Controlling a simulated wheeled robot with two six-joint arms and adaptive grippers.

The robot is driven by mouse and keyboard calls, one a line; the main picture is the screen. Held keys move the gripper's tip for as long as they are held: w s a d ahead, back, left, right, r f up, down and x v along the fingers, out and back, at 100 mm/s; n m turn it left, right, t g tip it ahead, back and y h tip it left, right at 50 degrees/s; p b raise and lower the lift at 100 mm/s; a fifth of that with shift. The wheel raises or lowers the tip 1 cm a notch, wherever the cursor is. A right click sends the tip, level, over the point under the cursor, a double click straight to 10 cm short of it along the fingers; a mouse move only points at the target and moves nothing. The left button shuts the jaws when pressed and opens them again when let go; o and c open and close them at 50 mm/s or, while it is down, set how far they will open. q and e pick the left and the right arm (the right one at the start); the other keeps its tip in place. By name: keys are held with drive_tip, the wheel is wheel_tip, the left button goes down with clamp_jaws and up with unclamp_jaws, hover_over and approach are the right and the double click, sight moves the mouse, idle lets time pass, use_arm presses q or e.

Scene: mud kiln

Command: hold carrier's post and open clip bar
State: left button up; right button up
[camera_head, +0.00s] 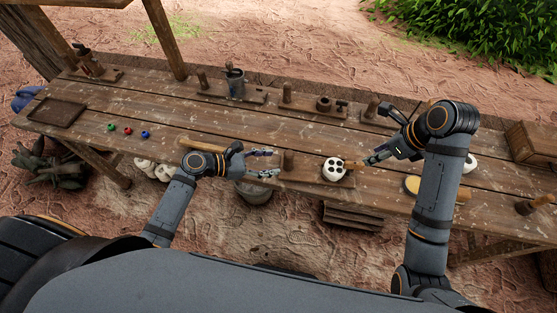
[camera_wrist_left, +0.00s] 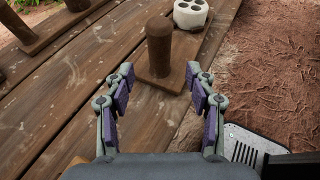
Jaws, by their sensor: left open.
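The carrier is a wooden base with an upright post (camera_head: 288,160) and a white round piece with dark holes (camera_head: 333,168) at the table's front edge. In the left wrist view the brown post (camera_wrist_left: 159,42) stands straight ahead and the white holed piece (camera_wrist_left: 190,13) is just behind it. My left gripper (camera_head: 275,163) is open, its fingers pointing at the post from the left. In the wrist view its fingertips (camera_wrist_left: 160,72) are apart, short of the post. My right gripper (camera_head: 380,138) looks open, right of the white piece. I cannot make out the clip bar clearly.
Several wooden holders with posts, one with a grey cup (camera_head: 235,83), line the back of the table. Green, red and blue small rings (camera_head: 127,131) and a dark tray (camera_head: 58,112) lie at left. A yellow-topped round piece (camera_head: 412,184) sits right of the carrier.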

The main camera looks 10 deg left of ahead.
sight(288, 161)
use_arm(q)
drive_tip(key=x, duration=0.7)
drive_tip(key=shift+w+d, duration=0.1)
drive_tip(key=shift+d, duration=0.05)
drive_tip(key=shift+c, duration=0.3)
clamp_jaws()
